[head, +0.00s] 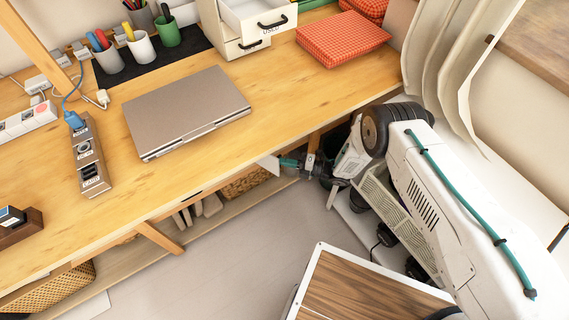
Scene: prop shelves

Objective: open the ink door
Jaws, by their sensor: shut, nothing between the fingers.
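No door marked as ink can be made out in the head view. My gripper (287,162) is at the desk's front edge, right of centre, small and partly hidden by my wrist. It is shut and holds nothing. A small white pointed piece (268,163) shows just left of its tip. I cannot tell what it belongs to or whether the gripper touches it. A white drawer unit (232,48) stands at the back of the desk, with black handles and small labels. Its upper drawer is pulled out.
Below are a low shelf and baskets (245,182). Pale curtains (440,60) hang right. Grey floor (215,250) is clear.

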